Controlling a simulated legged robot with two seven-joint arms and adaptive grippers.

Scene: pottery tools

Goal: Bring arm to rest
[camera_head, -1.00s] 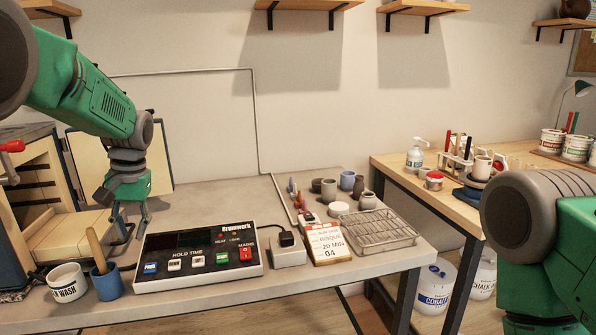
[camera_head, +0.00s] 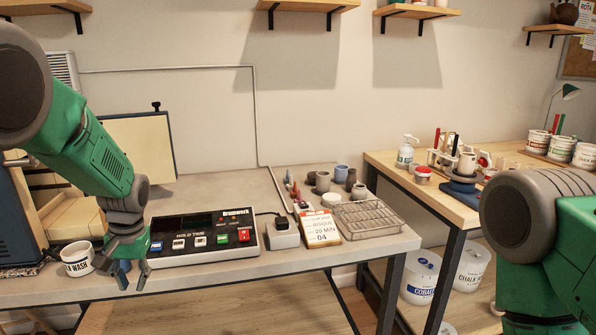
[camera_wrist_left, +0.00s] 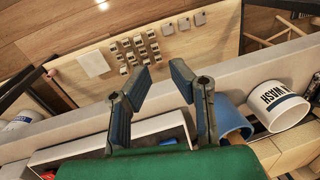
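My left gripper (camera_head: 133,280) hangs low at the front left edge of the grey workbench (camera_head: 290,265), pointing down, between the white WASH cup (camera_head: 77,262) and the black-and-white control box (camera_head: 203,237). Its two fingers also show in the left wrist view (camera_wrist_left: 160,80), spread apart with nothing between them. A blue cup (camera_wrist_left: 232,118) is close beside one finger there; in the head view it is mostly hidden behind the gripper. My right arm shows at the right edge, but its gripper is out of view.
A kiln stands at far left, its pale door panel (camera_head: 140,152) open behind my arm. Right of the control box lie a small adapter (camera_head: 284,235), an orange-white card (camera_head: 321,228) and a wire rack (camera_head: 368,219). A wooden table (camera_head: 450,200) with pots stands further right.

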